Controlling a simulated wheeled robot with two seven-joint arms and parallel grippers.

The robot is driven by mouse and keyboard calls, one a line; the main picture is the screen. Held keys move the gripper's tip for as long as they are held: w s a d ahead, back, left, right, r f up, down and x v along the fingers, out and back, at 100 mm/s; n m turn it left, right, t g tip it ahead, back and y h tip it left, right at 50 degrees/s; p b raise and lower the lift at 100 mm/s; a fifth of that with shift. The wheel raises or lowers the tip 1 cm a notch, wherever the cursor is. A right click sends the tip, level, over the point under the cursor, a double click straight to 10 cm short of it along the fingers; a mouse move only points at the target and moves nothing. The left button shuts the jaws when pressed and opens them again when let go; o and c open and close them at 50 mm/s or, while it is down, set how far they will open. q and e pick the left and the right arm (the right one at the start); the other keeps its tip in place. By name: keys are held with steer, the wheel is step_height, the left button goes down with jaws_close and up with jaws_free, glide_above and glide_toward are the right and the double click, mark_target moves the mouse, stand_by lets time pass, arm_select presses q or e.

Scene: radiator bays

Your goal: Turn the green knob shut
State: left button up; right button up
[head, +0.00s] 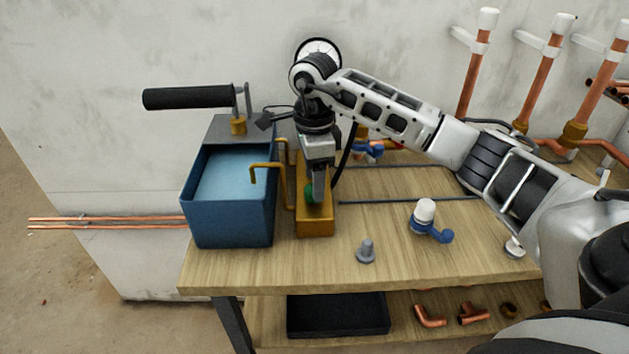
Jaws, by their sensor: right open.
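The green knob (309,194) sits on the upper front part of a brass-coloured block (316,226) on the wooden bench. It is mostly hidden behind my right gripper (319,197). My right gripper points straight down over the block, with its fingers at the knob. The fingers are open, and I cannot tell from this view whether they touch the knob. My left gripper is not in view.
A blue water tank (229,228) with a black-handled pump lever (189,97) stands left of the block. A white-capped blue valve (425,215) and a grey fitting (366,252) stand to the right. Copper pipes (473,72) rise at the back right. The bench's front strip (260,275) is clear.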

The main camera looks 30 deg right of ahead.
steer(key=shift+f, duration=0.95)
steer(key=shift+c, duration=0.4)
steer(key=c, duration=0.9)
